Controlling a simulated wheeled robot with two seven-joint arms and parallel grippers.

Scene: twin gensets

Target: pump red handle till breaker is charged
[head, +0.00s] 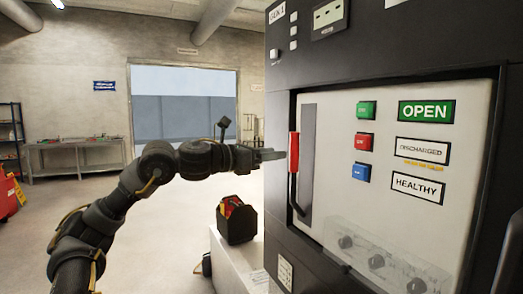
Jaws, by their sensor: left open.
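The red handle (294,152) is upright on a dark lever at the left side of the light breaker panel (335,190). The lever runs down beside a dark vertical slot. My left gripper (275,154) is open just left of the red handle, pointing at it; I cannot tell whether it touches. The charge indicator (422,150) on the panel reads "DISCHARGED". The indicator above it (425,111) reads "OPEN" on green, and the one below (417,187) reads "HEALTHY". My right gripper is not in view.
Green (366,110), red (363,142) and blue (361,172) buttons sit right of the lever. The dark cabinet frame (281,100) surrounds the recessed panel. A dark tool box (237,227) stands on a white block (232,262) below my left arm. Open floor lies at left.

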